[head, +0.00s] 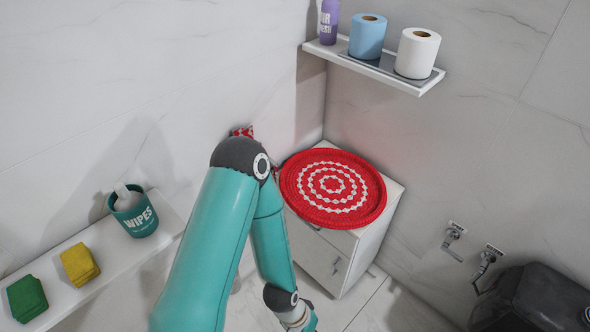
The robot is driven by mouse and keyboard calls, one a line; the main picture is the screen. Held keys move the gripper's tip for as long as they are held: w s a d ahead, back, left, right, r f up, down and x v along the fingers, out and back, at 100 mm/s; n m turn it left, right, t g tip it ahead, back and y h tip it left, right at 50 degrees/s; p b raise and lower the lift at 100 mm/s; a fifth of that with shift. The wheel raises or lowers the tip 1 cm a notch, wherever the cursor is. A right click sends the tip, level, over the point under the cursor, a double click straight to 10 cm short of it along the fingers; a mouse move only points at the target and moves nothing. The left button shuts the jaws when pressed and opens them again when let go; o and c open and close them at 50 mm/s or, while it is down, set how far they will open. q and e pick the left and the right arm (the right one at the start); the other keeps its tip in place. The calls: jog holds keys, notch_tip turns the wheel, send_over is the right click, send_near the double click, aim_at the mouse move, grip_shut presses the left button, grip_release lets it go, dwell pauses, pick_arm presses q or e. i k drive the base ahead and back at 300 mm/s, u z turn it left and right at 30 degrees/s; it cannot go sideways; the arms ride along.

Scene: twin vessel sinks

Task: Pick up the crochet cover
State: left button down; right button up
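The crochet cover (333,187) is round and red with white dotted rings. It lies flat on top of a small white cabinet in the middle of the head view, its left and front edges reaching past the cabinet top. One teal arm of mine rises from the bottom edge, bends at a dark elbow left of the cover and comes down in front of the cabinet. Its wrist is at the bottom edge, below and apart from the cover. The fingers of this arm are out of frame. My other arm does not show.
The white cabinet (365,240) stands in the corner. A wall shelf (428,86) above holds a purple bottle and two paper rolls. A left ledge (70,298) holds a wipes tub and cloths. A dark bin (535,298) and wall valves are right. A red patterned item (243,131) is partly hidden behind my elbow.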

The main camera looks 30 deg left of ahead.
aim_at(327, 187)
jog(key=u, duration=0.25)
jog(key=i, duration=0.6)
jog(key=u, duration=0.45)
jog(key=k, duration=0.9)
jog(key=u, duration=0.2)
jog(key=i, duration=0.9)
jog(key=z, duration=0.1)
